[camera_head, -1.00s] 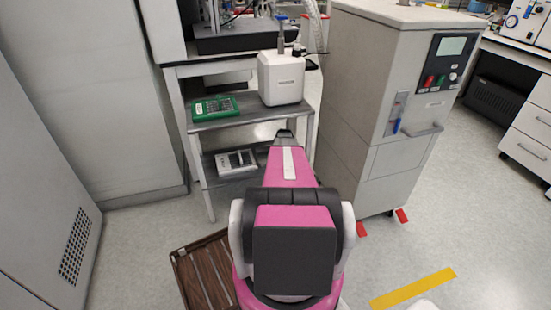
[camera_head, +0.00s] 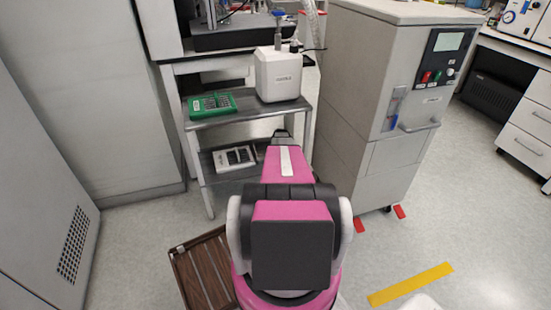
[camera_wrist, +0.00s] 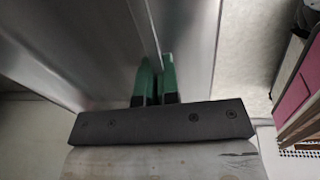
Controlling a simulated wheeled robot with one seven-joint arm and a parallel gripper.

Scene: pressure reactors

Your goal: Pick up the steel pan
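In the wrist view, the two green fingertips of my gripper (camera_wrist: 156,80) are close together with a narrow gap between them. A thin, bright metal edge runs down to the gap and appears to lie between the fingers. Broad grey metal faces spread to both sides of this edge; they look like the steel pan (camera_wrist: 80,45), seen very close and only in part. In the head view, my pink and black arm reaches toward the two-level metal stand and hides the gripper and whatever it holds.
The stand's upper shelf (camera_head: 235,114) bears a green device (camera_head: 212,105) and a white device (camera_head: 279,75). A grey device (camera_head: 234,158) lies on the lower shelf. A tall grey cabinet (camera_head: 345,100) stands close on the right. A brown slatted tray (camera_head: 203,270) is at lower left.

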